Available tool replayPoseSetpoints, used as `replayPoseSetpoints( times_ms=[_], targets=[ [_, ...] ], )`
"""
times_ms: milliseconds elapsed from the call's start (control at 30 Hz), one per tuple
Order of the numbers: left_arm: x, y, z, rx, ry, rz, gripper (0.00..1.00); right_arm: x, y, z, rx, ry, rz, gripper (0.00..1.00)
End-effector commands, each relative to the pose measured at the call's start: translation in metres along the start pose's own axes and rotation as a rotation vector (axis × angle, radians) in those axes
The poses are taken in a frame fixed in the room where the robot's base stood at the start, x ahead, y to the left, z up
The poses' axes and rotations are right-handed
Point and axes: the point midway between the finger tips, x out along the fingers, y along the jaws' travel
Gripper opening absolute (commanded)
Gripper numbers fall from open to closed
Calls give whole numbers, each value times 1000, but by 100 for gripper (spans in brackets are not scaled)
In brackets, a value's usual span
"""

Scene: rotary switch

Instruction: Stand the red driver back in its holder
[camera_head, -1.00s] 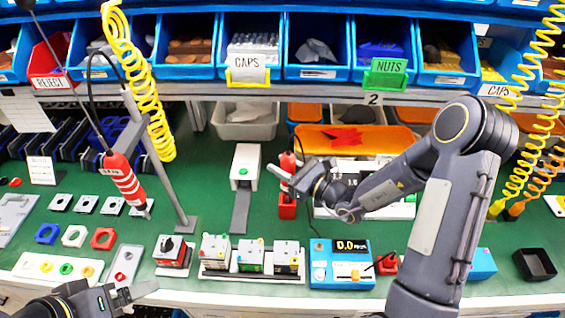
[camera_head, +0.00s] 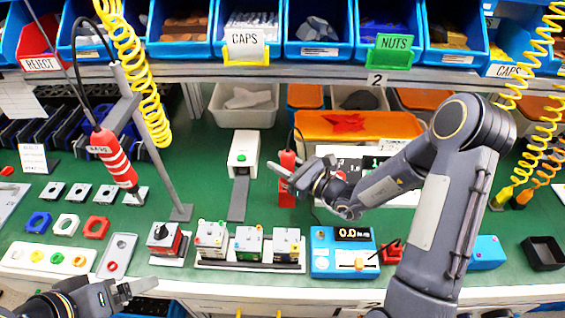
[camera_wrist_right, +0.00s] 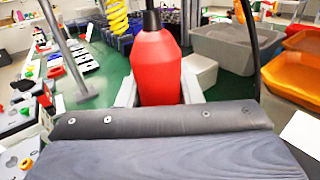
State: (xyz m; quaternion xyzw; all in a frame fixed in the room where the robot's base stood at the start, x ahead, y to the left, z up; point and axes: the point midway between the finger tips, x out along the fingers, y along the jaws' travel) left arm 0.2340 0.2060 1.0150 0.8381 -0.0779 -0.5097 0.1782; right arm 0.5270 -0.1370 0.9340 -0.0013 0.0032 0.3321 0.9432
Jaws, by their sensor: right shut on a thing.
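The red driver (camera_head: 288,162) stands about upright, with a black cable at its top. My right gripper (camera_head: 281,172) is shut on it; in the right wrist view the red body (camera_wrist_right: 157,68) sits between the two pale fingers. The red holder (camera_head: 286,197) is directly below the driver on the green table. The driver's lower end meets or overlaps the holder in the head view; how deep it sits is hidden by my gripper. My left gripper (camera_head: 122,290) is at the lower left, away from these; its finger gap is unclear.
A white box with a green button (camera_head: 243,150) stands left of the holder. A blue unit with a display (camera_head: 341,250) and a row of switch blocks (camera_head: 248,243) lie in front. A red-and-white striped tool (camera_head: 115,160) hangs at left. An orange bin (camera_head: 360,125) is behind.

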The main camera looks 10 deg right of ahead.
Motion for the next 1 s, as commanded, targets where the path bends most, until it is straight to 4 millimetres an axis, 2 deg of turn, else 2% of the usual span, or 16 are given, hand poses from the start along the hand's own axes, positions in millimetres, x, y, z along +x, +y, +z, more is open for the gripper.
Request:
replayPoseSetpoints(
  times_ms=[933, 967, 1000],
  targets=[
    [7, -3, 4, 0, 0, 0, 89, 0, 0, -6, -1, -2, 0, 0],
    [7, -3, 3, 0, 0, 0, 89, 0, 0, -6, -1, -2, 0, 28],
    [6, -3, 3, 0, 0, 0, 89, 0, 0, -6, 0, -2, 0, 25]
  ],
)
